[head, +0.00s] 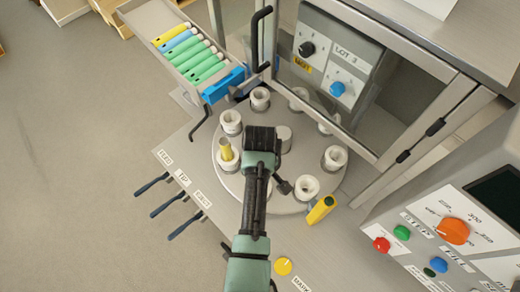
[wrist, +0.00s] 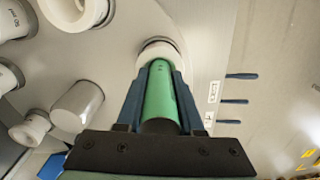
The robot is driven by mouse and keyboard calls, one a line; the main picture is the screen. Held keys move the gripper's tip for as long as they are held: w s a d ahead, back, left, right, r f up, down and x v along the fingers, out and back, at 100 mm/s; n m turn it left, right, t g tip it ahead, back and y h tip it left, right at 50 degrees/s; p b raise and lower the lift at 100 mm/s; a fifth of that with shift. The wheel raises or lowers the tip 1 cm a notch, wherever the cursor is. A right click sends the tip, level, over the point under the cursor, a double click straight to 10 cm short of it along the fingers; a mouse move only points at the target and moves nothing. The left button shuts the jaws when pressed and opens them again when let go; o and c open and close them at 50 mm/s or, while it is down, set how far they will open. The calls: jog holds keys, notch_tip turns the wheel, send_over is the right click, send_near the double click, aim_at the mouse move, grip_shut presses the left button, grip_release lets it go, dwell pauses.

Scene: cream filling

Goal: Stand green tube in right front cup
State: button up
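My gripper (wrist: 160,88) is shut on a green tube (wrist: 160,92), with a finger on each side of it. The tube's far end overlaps a white cup (wrist: 150,46) in the wrist view; I cannot tell whether it is inside or only in front of it. In the head view my arm hides the fingers and tube. White cups stand in a ring on a round grey turntable (head: 293,205). The right front cup (head: 306,190) looks empty. A yellow tube (head: 225,148) stands in a left cup (head: 228,165).
A tray (head: 140,28) at upper left holds several yellow, blue and green tubes. Levers (head: 170,203) stick out at left. A glass-fronted cabinet (head: 405,110) stands behind the turntable. A yellow handle (head: 321,210) sits by its front right edge. A control box (head: 440,250) is at right.

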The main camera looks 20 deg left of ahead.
jog(key=o, duration=0.5)
notch_tip(320, 180, up, 12)
jog(key=shift+r+p, duration=0.35)
jog(key=shift+r, duration=0.15)
dwell(0.7)
